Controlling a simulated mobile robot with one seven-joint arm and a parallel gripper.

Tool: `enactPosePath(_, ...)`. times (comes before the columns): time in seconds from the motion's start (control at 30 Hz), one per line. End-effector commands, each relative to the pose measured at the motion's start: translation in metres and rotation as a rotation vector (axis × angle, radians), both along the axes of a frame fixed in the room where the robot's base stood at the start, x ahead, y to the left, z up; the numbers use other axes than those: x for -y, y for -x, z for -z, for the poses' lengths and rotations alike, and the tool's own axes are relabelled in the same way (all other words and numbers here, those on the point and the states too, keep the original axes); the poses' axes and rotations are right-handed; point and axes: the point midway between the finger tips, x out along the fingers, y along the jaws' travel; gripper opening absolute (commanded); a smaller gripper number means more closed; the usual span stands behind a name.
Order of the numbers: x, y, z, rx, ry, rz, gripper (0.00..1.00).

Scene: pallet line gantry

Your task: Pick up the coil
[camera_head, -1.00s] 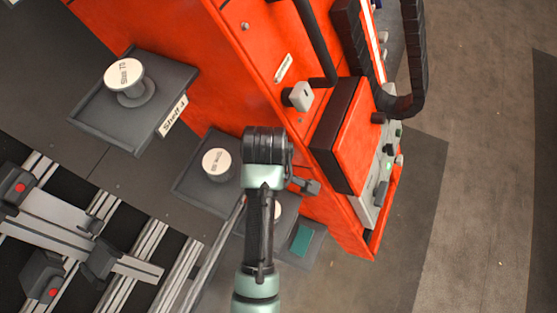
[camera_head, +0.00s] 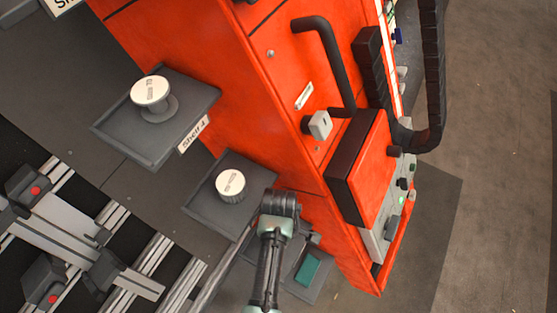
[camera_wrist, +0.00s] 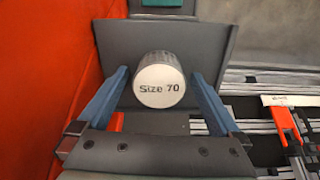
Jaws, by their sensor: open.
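In the wrist view a coil (camera_wrist: 160,84) with a white end marked "Size 70" sits on a dark grey shelf (camera_wrist: 215,45). My gripper (camera_wrist: 160,76) is open, with one blue finger on each side of the coil and visible gaps between.
The orange cabinet (camera_head: 250,95) stands beside the shelves, with a black handle (camera_head: 340,65) and a control panel (camera_head: 400,200). A teal item (camera_head: 307,268) lies on the lowest shelf. Metal rails (camera_head: 130,250) lie at lower left. Open floor (camera_head: 490,180) is at right.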

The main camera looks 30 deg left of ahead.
Motion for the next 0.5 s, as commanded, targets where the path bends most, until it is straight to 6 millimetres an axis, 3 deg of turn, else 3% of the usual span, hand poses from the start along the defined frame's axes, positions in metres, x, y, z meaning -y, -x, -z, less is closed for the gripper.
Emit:
enactPosePath(0.27, -0.0002, -0.0004, 0.0034, 0.001, -0.001, 0.0, 1.0)
enactPosePath(0.5, -0.0001, -0.0003, 0.0032, 0.001, -0.001, 0.0, 0.57)
